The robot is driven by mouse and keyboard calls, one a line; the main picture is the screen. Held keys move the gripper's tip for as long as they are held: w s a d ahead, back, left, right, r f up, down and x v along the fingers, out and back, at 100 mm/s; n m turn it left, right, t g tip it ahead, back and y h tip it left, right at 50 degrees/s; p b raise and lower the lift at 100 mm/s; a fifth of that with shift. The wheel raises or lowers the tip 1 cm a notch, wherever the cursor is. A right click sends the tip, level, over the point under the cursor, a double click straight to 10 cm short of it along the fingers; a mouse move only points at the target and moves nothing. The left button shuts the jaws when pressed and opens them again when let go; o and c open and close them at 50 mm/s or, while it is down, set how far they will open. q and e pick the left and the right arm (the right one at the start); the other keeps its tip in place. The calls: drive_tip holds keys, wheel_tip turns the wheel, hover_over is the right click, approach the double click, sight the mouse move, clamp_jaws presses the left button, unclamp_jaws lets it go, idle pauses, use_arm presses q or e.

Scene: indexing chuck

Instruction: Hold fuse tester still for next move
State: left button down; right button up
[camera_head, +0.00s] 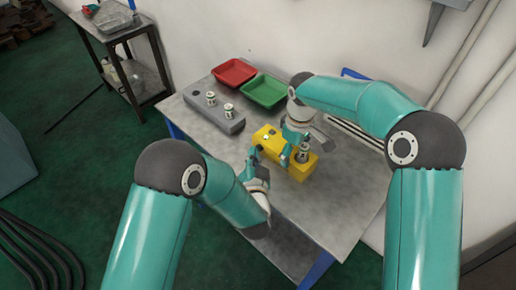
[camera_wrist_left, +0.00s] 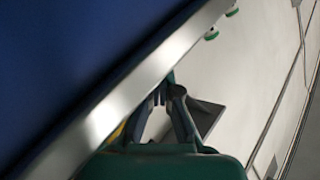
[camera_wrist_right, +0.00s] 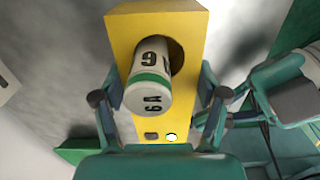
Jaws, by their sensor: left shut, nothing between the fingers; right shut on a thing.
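The fuse tester (camera_head: 268,138) is a yellow box on the table, partly hidden by my right gripper in the head view. In the right wrist view, the tester (camera_wrist_right: 125,35) has a round hole with a white, green-banded fuse (camera_wrist_right: 148,90) marked 6 A standing in it. My right gripper (camera_head: 293,154) is shut on the tester, its fingers on either side of the box, as the right wrist view shows. My left gripper (camera_head: 254,157) is shut and empty beside the tester's left side. In the left wrist view its fingers (camera_wrist_left: 172,85) are close together.
A grey holder (camera_head: 204,116) with two fuses stands left of the tester. A red tray (camera_head: 234,72) and a green tray (camera_head: 264,91) lie by the wall. The table (camera_head: 318,208) is bare at the front right. A side cart (camera_head: 139,77) stands at far left.

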sight(237, 169)
use_arm(q)
drive_tip(key=shift+s+a, duration=0.45)
drive_tip(key=shift+a, duration=0.05)
drive_tip(key=shift+s+a, duration=0.1)
drive_tip(key=shift+s+a, duration=1.6)
drive_tip(key=shift+a, duration=0.15)
idle(0.6)
use_arm(e)
drive_tip(key=o, duration=1.4)
drive_tip(key=shift+r, duration=0.1)
wheel_tip(237, 169, up, 12)
drive_tip(key=shift+f, duration=0.15)
